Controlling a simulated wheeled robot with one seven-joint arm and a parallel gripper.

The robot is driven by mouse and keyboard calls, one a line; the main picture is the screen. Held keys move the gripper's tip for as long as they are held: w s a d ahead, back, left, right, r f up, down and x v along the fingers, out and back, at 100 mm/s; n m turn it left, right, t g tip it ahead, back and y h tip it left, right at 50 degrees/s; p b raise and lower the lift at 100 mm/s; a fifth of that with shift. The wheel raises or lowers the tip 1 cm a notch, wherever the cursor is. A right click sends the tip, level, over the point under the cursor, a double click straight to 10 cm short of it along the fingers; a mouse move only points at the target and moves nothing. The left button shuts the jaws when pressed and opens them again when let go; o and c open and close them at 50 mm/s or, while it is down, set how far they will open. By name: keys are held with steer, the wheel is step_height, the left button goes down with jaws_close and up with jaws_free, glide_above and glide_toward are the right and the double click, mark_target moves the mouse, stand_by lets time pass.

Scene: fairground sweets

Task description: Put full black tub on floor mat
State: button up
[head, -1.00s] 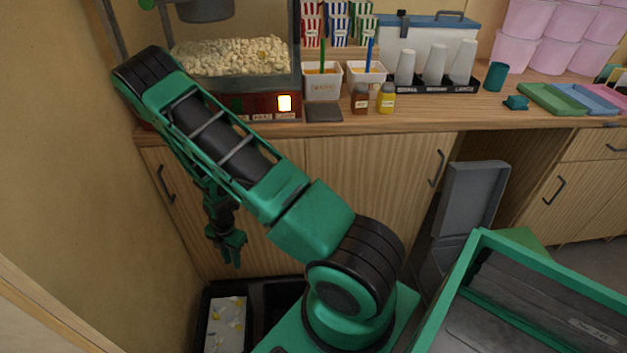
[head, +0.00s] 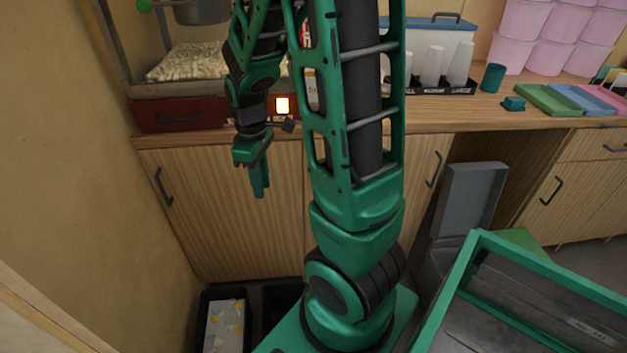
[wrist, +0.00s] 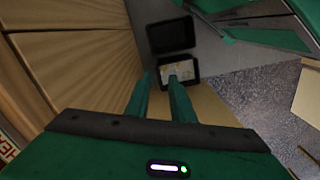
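A black tub (head: 222,292) with pale contents flecked yellow and blue sits low at the bottom left of the head view. It also shows in the wrist view (wrist: 194,67), beyond my fingertips. My gripper (head: 259,190) points down in front of the cupboard doors, well above the tub and apart from it. In the wrist view its two fingers (wrist: 160,78) stand apart with nothing between them.
A second dark tub (head: 278,297) sits beside the full one and looks empty. The cupboard (head: 220,220) and counter edge (head: 430,127) are close behind my gripper. A grey bin (head: 470,200) and a green-rimmed crate (head: 545,263) stand right. The left wall is near.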

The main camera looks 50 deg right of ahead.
steer(key=s+r+m, duration=0.5)
steer(key=s, duration=0.4)
steer(key=s+r+m, duration=0.5)
steer(key=s+m, duration=0.1)
steer(key=s, duration=0.3)
steer(key=shift+s+r, duration=0.15)
steer(key=shift+r, duration=0.2)
